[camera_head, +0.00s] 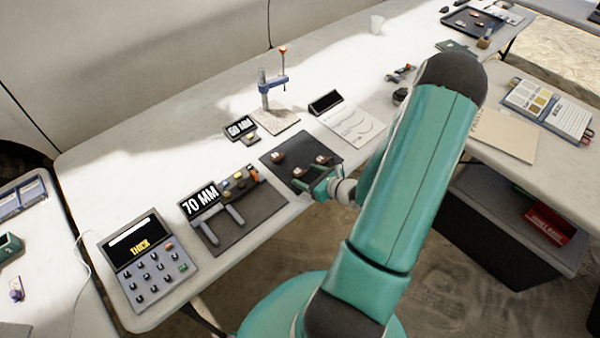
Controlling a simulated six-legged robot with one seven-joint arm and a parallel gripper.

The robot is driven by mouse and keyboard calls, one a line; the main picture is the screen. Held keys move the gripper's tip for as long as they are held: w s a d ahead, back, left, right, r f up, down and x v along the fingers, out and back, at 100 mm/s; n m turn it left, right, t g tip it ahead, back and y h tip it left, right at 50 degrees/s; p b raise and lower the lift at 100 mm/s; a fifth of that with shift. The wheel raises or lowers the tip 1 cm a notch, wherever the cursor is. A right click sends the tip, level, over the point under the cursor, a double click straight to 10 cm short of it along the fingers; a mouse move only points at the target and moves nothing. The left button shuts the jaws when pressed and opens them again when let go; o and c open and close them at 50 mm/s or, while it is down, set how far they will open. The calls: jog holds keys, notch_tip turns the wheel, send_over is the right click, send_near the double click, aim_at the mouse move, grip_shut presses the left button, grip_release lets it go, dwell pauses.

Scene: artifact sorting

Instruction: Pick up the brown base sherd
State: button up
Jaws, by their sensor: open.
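A dark mat (272,164) lies near the front edge of the long white table. Small brownish sherds rest on it: one at the back left (278,157), one nearer the middle (299,171) and one at the right (322,160). They are too small for me to tell which is the base sherd. My gripper (312,184) is open, low over the right front part of the mat, close to the middle and right sherds. I cannot tell whether its fingers touch any sherd. My teal arm hides the table to the right of the mat.
A caliper device (232,212) reading 70 MM lies left of the mat, with a keypad console (150,262) farther left. A blue stand (266,92) rises behind the mat. A paper sheet (350,124) lies at the back right.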

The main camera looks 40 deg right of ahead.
jog(key=c, duration=1)
jog(key=shift+c, duration=0.2)
jog(key=shift+r, duration=0.1)
